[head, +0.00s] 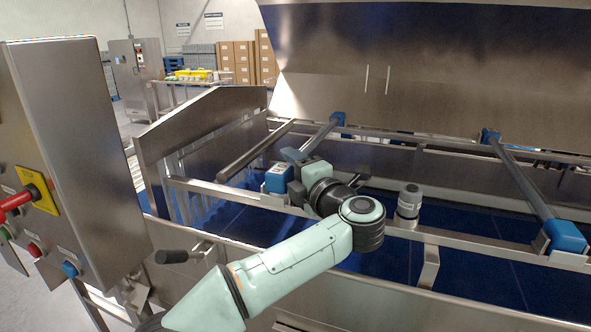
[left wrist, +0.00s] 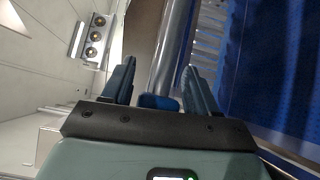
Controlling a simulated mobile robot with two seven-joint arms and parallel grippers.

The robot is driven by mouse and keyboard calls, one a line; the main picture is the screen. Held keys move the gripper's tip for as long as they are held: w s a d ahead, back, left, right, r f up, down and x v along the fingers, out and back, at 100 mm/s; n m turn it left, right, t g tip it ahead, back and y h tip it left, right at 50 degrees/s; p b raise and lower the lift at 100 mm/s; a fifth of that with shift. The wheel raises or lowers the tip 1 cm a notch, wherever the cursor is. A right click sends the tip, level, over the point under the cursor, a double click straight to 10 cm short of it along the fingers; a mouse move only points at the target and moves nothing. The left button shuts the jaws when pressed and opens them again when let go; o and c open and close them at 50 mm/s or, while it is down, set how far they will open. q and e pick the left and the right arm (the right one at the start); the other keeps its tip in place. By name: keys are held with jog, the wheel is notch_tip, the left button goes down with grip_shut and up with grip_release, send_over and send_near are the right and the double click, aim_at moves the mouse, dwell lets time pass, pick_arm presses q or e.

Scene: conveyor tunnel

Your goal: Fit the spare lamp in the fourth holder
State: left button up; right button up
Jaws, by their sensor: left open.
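In the head view, a grey tube (head: 320,135) runs back from beside my left gripper to a blue holder block (head: 338,118). Another blue block (head: 278,178) sits at the near rail, left of the gripper. A second tube (head: 522,185) at right lies between blue blocks (head: 490,137) and (head: 566,237). A bare grey bar (head: 256,150) lies across the rails at left; I cannot tell whether it is the spare lamp. My left gripper (head: 294,158) is open. In the left wrist view a tube (left wrist: 171,55) and blue block (left wrist: 159,102) appear between its fingers (left wrist: 158,88); contact is unclear.
A steel control box (head: 75,150) with a red switch stands at left. A steel hood (head: 430,70) hangs over the frame. A small grey cylinder (head: 408,205) stands by the near rail (head: 460,238). Blue belt (head: 480,275) lies below the rails.

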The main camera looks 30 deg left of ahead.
pick_arm(q)
jog(key=shift+d+f, duration=0.15)
jog(key=shift+f, duration=0.65)
jog(key=r+b+v, duration=0.1)
jog(key=v, duration=1.2)
jog(key=shift+s+r, duration=0.15)
jog(key=shift+r, duration=0.15)
jog(key=shift+r, duration=0.1)
jog(key=shift+c, duration=0.5)
